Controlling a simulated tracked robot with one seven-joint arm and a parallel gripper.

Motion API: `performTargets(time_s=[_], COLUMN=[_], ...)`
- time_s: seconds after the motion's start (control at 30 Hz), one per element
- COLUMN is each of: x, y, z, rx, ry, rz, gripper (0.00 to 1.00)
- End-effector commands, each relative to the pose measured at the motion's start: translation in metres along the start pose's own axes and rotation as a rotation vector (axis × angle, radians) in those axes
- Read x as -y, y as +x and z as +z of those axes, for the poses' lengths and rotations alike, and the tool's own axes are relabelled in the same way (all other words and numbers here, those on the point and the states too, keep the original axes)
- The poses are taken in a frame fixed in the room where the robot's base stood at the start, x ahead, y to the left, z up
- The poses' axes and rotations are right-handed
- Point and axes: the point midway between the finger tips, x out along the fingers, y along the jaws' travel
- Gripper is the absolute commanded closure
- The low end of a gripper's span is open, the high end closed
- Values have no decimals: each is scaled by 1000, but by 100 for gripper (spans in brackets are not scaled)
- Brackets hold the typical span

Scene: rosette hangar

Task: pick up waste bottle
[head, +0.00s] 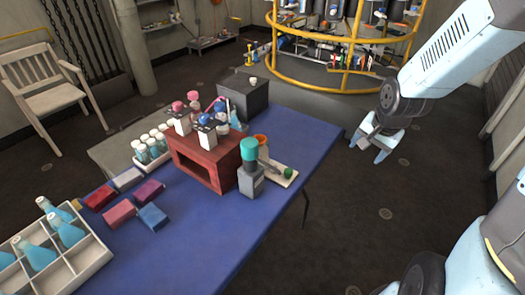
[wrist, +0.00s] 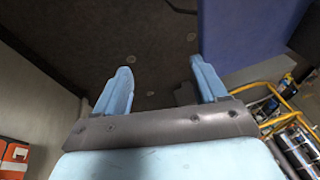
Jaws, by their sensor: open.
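A grey bottle with a large teal cap (head: 250,173) stands upright on the blue table (head: 215,240), at the front right of a red-brown box. It may be the waste bottle; I cannot read a label. My gripper (head: 370,147) is open and empty, off the table's right end and well apart from the bottle. In the wrist view the two blue fingers (wrist: 160,75) are spread, with dark floor beyond and no bottle visible.
The red-brown box (head: 213,164) carries several small bottles. A small board (head: 283,178) lies right of the grey bottle. A white crate of blue bottles (head: 83,258) and several coloured blocks (head: 152,216) lie left. A yellow-railed rack (head: 345,70) stands behind.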

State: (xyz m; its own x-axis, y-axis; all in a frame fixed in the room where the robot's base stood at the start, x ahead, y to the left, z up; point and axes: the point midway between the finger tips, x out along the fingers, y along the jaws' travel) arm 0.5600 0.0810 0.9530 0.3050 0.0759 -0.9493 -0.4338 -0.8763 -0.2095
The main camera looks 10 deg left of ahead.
Motion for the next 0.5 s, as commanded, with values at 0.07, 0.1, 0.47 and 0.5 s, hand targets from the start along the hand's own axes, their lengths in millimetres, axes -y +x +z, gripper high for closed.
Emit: performTargets(time_s=[0.07, 0.1, 0.47, 0.5], x=[5, 7, 38, 42], y=[23, 33, 109, 115], z=[7, 10, 49, 54], rx=[36, 51, 204, 223], ry=[50, 77, 351, 385], rz=[-20, -32, -160, -176], gripper=[28, 28, 28, 28])
